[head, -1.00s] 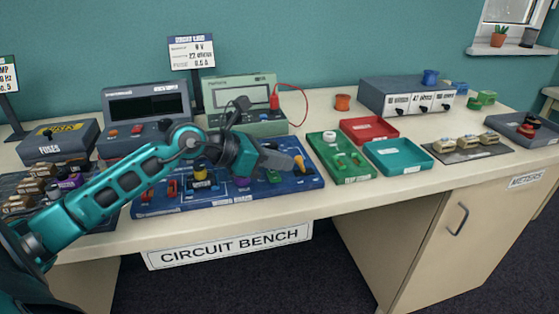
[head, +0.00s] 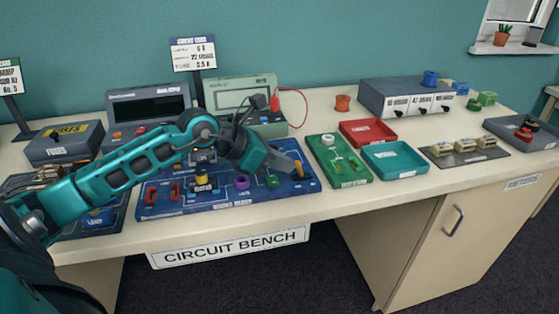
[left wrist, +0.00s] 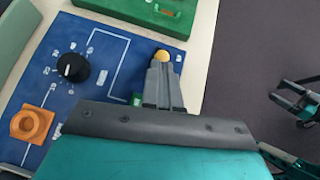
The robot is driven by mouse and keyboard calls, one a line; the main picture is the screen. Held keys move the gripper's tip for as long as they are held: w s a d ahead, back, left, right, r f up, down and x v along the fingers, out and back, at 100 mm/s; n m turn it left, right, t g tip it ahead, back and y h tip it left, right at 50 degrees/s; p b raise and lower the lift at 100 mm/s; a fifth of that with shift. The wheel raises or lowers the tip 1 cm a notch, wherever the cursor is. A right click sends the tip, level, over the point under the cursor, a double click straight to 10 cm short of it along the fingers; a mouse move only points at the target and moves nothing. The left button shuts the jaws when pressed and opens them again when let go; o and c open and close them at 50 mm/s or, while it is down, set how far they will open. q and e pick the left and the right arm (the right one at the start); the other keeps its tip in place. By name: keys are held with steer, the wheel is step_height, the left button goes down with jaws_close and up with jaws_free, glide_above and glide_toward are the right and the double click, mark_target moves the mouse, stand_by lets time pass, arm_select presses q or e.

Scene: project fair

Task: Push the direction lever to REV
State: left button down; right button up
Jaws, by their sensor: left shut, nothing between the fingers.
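The direction lever, with an orange-yellow knob (head: 299,170), stands at the right end of the blue circuit board (head: 222,204). Its knob also shows in the left wrist view (left wrist: 162,56), right at my fingertips. My left gripper (head: 290,166) is shut and empty, with its fingertips low over the board beside the knob, touching or nearly so. In the left wrist view the shut fingers (left wrist: 163,75) hide the lever's lower part. I cannot read the REV mark or tell the lever's position. What looks like my right gripper (left wrist: 295,102) shows over the floor, its jaws unclear.
A green meter (head: 240,97) with a red lead stands behind. A black dial (left wrist: 73,67) and an orange part (left wrist: 32,125) are on the board.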

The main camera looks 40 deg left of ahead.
arm_select(q)
steer(key=shift+w+d+r+g+y+p, duration=0.15)
steer(key=shift+w+r+g+y+p, duration=0.2)
steer(key=shift+r+p, duration=0.3)
steer(key=shift+w+d+r+g+y+p, duration=0.15)
steer(key=shift+w+d+g+y+p, duration=0.1)
steer(key=shift+g+p, duration=0.45)
steer(key=shift+d, duration=0.1)
steer(key=shift+w+d, duration=0.35)
steer(key=shift+w, duration=0.05)
steer(key=shift+r+p, duration=0.45)
steer(key=shift+r, duration=0.35)
